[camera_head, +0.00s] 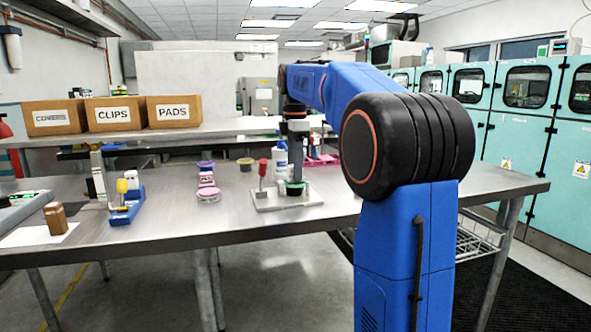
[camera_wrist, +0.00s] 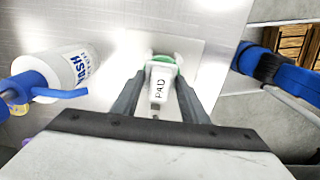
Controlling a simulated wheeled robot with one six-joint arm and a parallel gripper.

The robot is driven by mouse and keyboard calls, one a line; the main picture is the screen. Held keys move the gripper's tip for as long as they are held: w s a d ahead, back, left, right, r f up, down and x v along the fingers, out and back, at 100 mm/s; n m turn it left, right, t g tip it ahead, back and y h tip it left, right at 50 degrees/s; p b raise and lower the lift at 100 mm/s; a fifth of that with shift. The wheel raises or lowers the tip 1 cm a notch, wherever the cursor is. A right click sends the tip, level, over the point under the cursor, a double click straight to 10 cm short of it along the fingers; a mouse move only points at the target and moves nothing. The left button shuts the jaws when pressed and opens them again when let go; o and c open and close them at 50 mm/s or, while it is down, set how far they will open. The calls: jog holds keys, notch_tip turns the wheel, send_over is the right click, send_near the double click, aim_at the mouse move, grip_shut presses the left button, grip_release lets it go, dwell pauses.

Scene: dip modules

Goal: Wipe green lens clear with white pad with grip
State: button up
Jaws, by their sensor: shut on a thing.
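My gripper (camera_wrist: 161,78) is shut on the white pad (camera_wrist: 160,95), which has a grip marked PAD and sits between the two fingers. The green lens (camera_wrist: 166,58) shows as a green rim at the far end of the pad, which covers much of it. In the head view my gripper (camera_head: 295,165) points down over the green lens (camera_head: 294,189), which sits on a pale flat plate (camera_head: 275,204). The pad looks to be at or just above the lens; I cannot tell whether they touch.
A white wash bottle (camera_wrist: 67,73) with a blue nozzle stands left of my gripper. A red-handled clamp (camera_head: 263,172) stands on the plate's left. Stacked round tubs (camera_head: 207,184), a blue-based clamp (camera_head: 126,206) and a brown jar (camera_head: 56,218) stand farther left. The table front is clear.

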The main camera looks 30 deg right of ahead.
jog(key=shift+w+d+f, duration=0.1)
jog(key=shift+w+d, duration=0.1)
jog(key=shift+w, duration=0.25)
jog(key=shift+w+d, duration=0.15)
jog(key=shift+w, duration=0.3)
jog(key=shift+a, duration=0.1)
jog(key=shift+s, duration=0.1)
jog(key=shift+s+a+f, duration=0.1)
jog(key=shift+s+a, duration=0.1)
jog(key=shift+s, duration=0.25)
jog(key=shift+s+a, duration=0.15)
jog(key=shift+s, duration=0.3)
jog(key=shift+s+a, duration=0.3)
jog(key=shift+s, duration=0.6)
